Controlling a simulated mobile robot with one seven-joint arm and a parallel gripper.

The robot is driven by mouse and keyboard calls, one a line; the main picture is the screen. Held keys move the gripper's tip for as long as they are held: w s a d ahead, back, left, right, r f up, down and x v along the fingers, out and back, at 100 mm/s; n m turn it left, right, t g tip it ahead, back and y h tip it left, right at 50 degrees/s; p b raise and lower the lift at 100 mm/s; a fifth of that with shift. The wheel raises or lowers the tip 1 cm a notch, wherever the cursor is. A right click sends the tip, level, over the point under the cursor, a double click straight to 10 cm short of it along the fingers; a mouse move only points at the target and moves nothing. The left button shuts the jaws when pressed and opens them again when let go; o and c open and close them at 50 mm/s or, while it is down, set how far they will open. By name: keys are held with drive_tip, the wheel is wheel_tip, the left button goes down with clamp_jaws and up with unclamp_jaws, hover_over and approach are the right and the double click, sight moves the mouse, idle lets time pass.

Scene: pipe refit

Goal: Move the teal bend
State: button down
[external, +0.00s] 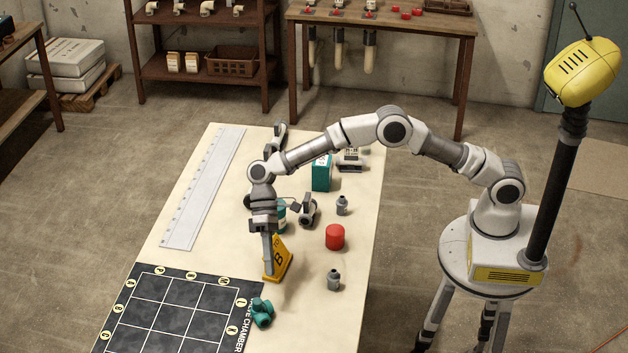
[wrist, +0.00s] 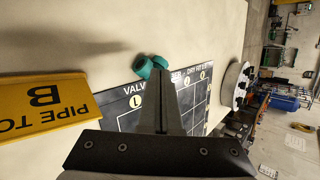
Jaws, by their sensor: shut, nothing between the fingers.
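The teal bend (external: 262,312) lies at the right edge of the black gridded mat (external: 160,348), partly over its border lettering. It also shows in the wrist view (wrist: 146,66), just beyond my fingers, beside the edge of the mat (wrist: 128,100). My gripper (external: 268,270) points down over the table, its fingers shut and empty, farther up the table than the bend and apart from it. The shut fingers (wrist: 165,78) fill the middle of the wrist view and hide part of the mat.
A yellow sign marked B (external: 279,259) stands close beside my fingers. A red cylinder (external: 335,237) and small grey fittings (external: 334,280) stand to the right. A teal box (external: 321,174) stands farther back. A long pale ruler (external: 203,190) lies at left, with bare tabletop beside it.

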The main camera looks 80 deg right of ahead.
sight(261, 314)
drive_tip(key=a+n+h, duration=0.1)
drive_tip(key=a+n, duration=0.1)
drive_tip(key=n, duration=0.1)
drive_tip(key=a+n+h, duration=0.1)
drive_tip(key=a+n, duration=0.1)
drive_tip(key=n, duration=0.1)
drive_tip(key=a+n+p, duration=0.1)
drive_tip(key=a+n, duration=0.2)
drive_tip(key=n, duration=0.1)
drive_tip(key=shift+a+r+t+h, duration=0.1)
drive_tip(key=shift+r+t+h, duration=0.2)
drive_tip(key=shift+t+h, duration=0.1)
drive_tip(key=a+r+n+t+h, duration=0.1)
drive_tip(key=a+n+t+h, duration=0.1)
drive_tip(key=a+n, duration=0.5)
drive_tip(key=shift+n, duration=0.7)
drive_tip(key=x, duration=0.6)
drive_tip(key=d+x, duration=0.1)
drive_tip(key=x, duration=0.2)
drive_tip(key=shift+w+f, duration=0.25)
drive_tip(key=shift+w+d, duration=0.1)
drive_tip(key=shift+d, duration=1.85)
drive_tip(key=shift+d+b, duration=0.35)
drive_tip(key=shift+d, duration=1.4)
